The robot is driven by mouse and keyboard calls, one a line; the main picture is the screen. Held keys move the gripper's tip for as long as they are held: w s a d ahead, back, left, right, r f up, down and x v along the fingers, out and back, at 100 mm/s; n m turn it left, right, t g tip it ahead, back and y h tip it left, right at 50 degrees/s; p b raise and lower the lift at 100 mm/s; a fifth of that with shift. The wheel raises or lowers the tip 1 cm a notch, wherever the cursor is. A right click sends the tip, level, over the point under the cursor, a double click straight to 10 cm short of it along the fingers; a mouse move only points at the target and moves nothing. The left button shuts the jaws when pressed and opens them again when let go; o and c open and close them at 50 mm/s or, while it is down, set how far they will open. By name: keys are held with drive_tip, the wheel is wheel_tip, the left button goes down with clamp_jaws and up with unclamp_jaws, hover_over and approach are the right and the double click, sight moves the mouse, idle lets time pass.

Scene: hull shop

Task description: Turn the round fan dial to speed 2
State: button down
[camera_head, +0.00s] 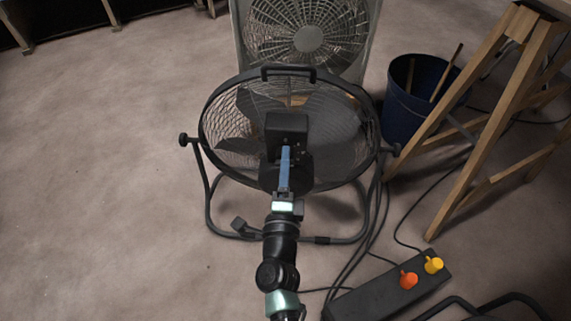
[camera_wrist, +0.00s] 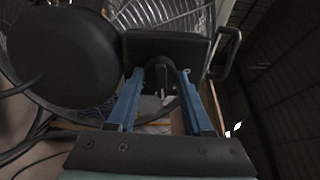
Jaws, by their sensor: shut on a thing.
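The black floor fan (camera_head: 213,100) stands in the middle of the head view, its back and dark motor housing (camera_head: 287,125) towards me. In the wrist view the housing (camera_wrist: 205,48) spans the upper middle. The dark dial (camera_wrist: 159,66) shows there between the tips of my gripper's blue fingers (camera_wrist: 160,74). My gripper (camera_head: 285,152) reaches the housing in the head view and is shut on the dial. The fingers stand apart by the dial's width. In the head view the gripper hides the dial. I cannot read its speed marks or pointer.
A grey box fan (camera_head: 308,38) stands behind. A blue bucket (camera_head: 400,118) and a wooden trestle (camera_head: 490,100) are at right. A black power strip (camera_head: 375,300) with orange (camera_head: 408,280) and yellow (camera_head: 433,265) plugs and cables lies at lower right. The floor at left is clear.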

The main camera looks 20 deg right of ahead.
drive_tip(key=shift+m, duration=0.6)
drive_tip(key=shift+c, duration=1.5)
unclamp_jaws()
drive_tip(key=shift+s, duration=0.1)
drive_tip(key=r+p+v, duration=0.1)
drive_tip(key=p+v, duration=0.2)
drive_tip(key=v, duration=0.9)
drive_tip(key=shift+s+a+f+p, duration=0.3)
drive_tip(key=shift+f, duration=0.25)
